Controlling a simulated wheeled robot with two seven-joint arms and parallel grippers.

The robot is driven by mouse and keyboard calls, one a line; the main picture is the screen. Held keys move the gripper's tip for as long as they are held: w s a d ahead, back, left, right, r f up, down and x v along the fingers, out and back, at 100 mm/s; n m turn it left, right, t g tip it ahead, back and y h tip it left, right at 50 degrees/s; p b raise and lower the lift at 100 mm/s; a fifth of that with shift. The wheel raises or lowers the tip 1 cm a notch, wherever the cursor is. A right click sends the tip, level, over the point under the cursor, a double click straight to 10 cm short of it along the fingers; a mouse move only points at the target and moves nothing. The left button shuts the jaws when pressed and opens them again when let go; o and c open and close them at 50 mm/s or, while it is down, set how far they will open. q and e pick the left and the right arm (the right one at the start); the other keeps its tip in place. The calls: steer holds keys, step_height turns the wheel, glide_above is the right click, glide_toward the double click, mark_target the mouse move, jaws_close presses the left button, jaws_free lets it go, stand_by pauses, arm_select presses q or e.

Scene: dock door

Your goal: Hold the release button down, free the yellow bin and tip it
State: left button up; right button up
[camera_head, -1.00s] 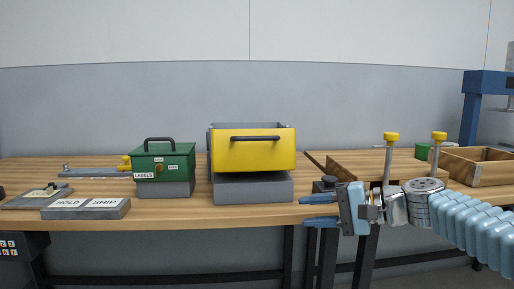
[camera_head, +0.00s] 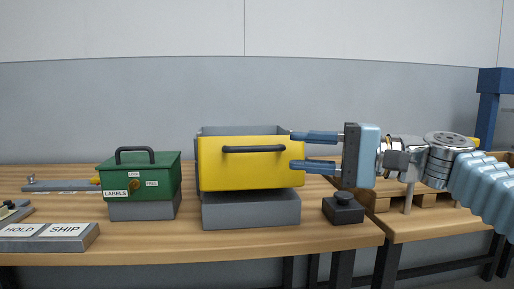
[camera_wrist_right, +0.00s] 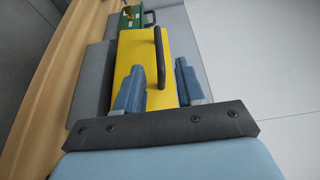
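The yellow bin (camera_head: 230,172), with a dark bar handle (camera_head: 253,149) on its front, sits level on a grey base (camera_head: 250,210). My right gripper (camera_head: 292,151) is open, its blue fingers at the bin's right end, level with the front. In the right wrist view the fingers (camera_wrist_right: 159,88) are apart over the yellow bin (camera_wrist_right: 130,60), the handle (camera_wrist_right: 158,58) beyond and between their tips. Nothing is gripped; I cannot tell whether a finger touches the bin. A small dark box with a round top (camera_head: 343,207), possibly the release button, stands right of the base. My left gripper is out of view.
A grey HOLD/SHIP plate (camera_head: 48,237) lies at the front left. A wooden pallet (camera_head: 420,200) is at right, partly behind my arm. The wooden tabletop (camera_head: 165,240) in front is bare.

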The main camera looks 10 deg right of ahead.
mark_target(267, 149)
steer(key=x, duration=0.8)
steer(key=shift+w+a, duration=0.15)
steer(key=shift+a, duration=0.1)
jaws_close()
